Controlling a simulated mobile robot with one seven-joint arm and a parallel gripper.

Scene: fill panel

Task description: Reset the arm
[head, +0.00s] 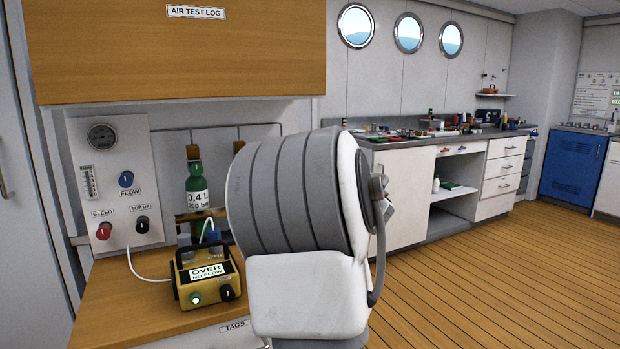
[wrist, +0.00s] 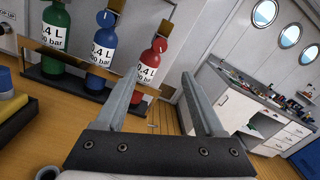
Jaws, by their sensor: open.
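My gripper (wrist: 158,76) shows in the wrist view with its two grey fingers well apart and nothing between them. It is open, tilted in the picture, and points past the bottle rack toward the wall and floor. In the head view my arm hides the gripper. A green bottle (wrist: 55,27), a blue bottle (wrist: 103,45) and a red bottle (wrist: 151,62) stand in a rack to the left of the fingers. The green bottle also shows in the head view (head: 195,185); my arm may cover the other two.
The fill panel (head: 112,165) has several knobs. A yellow tester (head: 190,284) reading "OVER NO FLOW" stands on the wooden counter (head: 125,318). A wooden cabinet (head: 180,60) hangs above. A cluttered bench (head: 408,205) stands behind. The plank floor (head: 490,285) at right is clear.

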